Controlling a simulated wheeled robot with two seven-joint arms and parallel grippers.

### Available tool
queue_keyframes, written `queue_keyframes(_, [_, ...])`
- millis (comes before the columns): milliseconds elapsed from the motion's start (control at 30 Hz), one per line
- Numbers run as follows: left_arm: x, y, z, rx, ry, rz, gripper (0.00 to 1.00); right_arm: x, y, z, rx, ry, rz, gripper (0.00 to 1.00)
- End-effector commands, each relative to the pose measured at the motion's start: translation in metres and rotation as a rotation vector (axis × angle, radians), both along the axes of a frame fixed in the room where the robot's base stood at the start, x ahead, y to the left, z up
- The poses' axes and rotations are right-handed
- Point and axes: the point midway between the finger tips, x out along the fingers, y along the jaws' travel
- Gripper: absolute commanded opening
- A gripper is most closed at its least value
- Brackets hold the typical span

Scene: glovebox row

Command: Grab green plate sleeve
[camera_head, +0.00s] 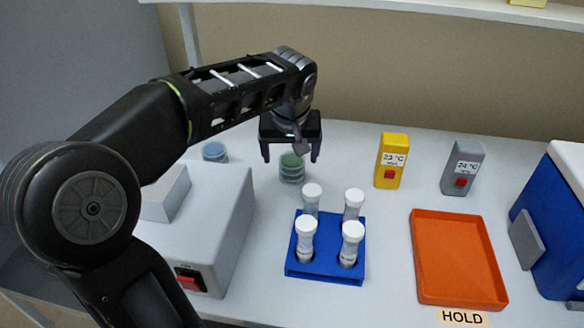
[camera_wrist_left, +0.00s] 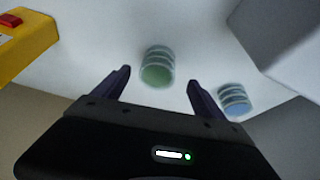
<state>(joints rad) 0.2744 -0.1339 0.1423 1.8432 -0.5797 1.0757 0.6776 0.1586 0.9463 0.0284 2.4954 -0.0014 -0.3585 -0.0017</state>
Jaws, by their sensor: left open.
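The green plate sleeve (camera_head: 292,168) is a short stack of round clear dishes with a green tint, standing on the white table. It also shows in the left wrist view (camera_wrist_left: 158,68), between and beyond my fingertips. My left gripper (camera_head: 290,157) is open, with its two dark fingers pointing down over the green sleeve. The wrist view shows the fingers (camera_wrist_left: 160,76) apart with nothing between them in their grip. A similar blue plate sleeve (camera_head: 215,152) stands to the left, and shows at the right in the wrist view (camera_wrist_left: 235,99). My right gripper is not in view.
A grey device (camera_head: 215,215) with a red switch stands at left, under my arm. A blue rack (camera_head: 325,270) with several white-capped tubes stands in front. A yellow box (camera_head: 391,160), a grey box (camera_head: 462,167), an orange tray (camera_head: 455,260) and a blue container (camera_head: 552,235) are at right.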

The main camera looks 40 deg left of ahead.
Motion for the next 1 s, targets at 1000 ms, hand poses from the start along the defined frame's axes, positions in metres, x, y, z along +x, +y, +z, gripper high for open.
queue_keyframes(1000, [0.02,0.011,-0.047,0.0,0.0,0.0,0.81,0.0,0.0,0.002,0.0,0.0,0.0,0.36])
